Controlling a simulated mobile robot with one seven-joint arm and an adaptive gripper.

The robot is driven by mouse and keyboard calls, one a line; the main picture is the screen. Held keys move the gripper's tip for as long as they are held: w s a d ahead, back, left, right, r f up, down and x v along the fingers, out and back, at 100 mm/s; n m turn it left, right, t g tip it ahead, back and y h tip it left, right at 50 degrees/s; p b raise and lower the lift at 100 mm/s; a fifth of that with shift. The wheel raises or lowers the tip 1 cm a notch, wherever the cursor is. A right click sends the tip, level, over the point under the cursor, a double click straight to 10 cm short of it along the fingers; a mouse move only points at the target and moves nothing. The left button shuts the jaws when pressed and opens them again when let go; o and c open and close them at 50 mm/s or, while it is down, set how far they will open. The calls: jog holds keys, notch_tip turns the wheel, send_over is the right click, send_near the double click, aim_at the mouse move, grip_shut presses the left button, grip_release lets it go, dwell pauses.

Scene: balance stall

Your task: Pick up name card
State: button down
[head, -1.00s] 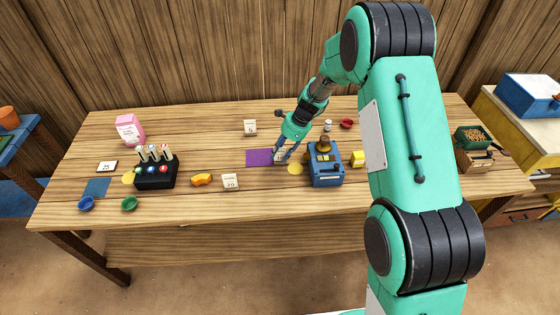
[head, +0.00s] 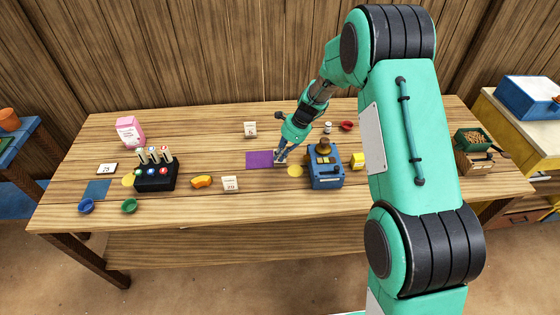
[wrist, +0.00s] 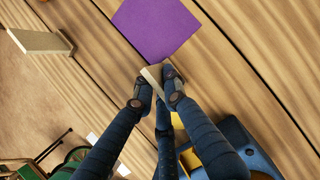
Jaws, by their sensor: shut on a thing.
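My gripper (head: 281,160) is low over the table at the right edge of the purple mat. Its fingers are shut on a small pale card, the name card; in the wrist view the card (wrist: 152,76) shows as a thin tan edge between the two fingertips (wrist: 156,90). The fingers hide most of the card, and its writing cannot be read. Whether it still touches the table is not clear.
The purple mat (head: 259,159) lies just left of my gripper. A yellow disc (head: 295,171) and a blue device (head: 326,178) are to the right. An orange object (head: 202,181) lies left.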

jog(key=shift+r+p, duration=0.4)
jog(key=shift+r, duration=0.45)
notch_tip(320, 180, up, 2)
jog(key=shift+r+p, duration=0.2)
jog(key=shift+p, duration=0.2)
jog(key=s+d+p, duration=0.2)
jog(key=s+d, duration=0.1)
jog(key=s, duration=1.2)
jog(key=shift+s+r, duration=0.4)
jog(key=shift+r, duration=0.05)
jog(key=shift+w, duration=0.1)
jog(key=w+m+t+h+p, duration=0.1)
jog(key=w+m+t+p, duration=0.2)
jog(key=w+m+p, duration=0.5)
jog(key=w+a+p, duration=0.1)
jog(key=w+p, duration=0.3)
jog(key=w, duration=0.6)
jog(key=shift+w+r+h, duration=0.1)
jog(key=shift+h, duration=0.2)
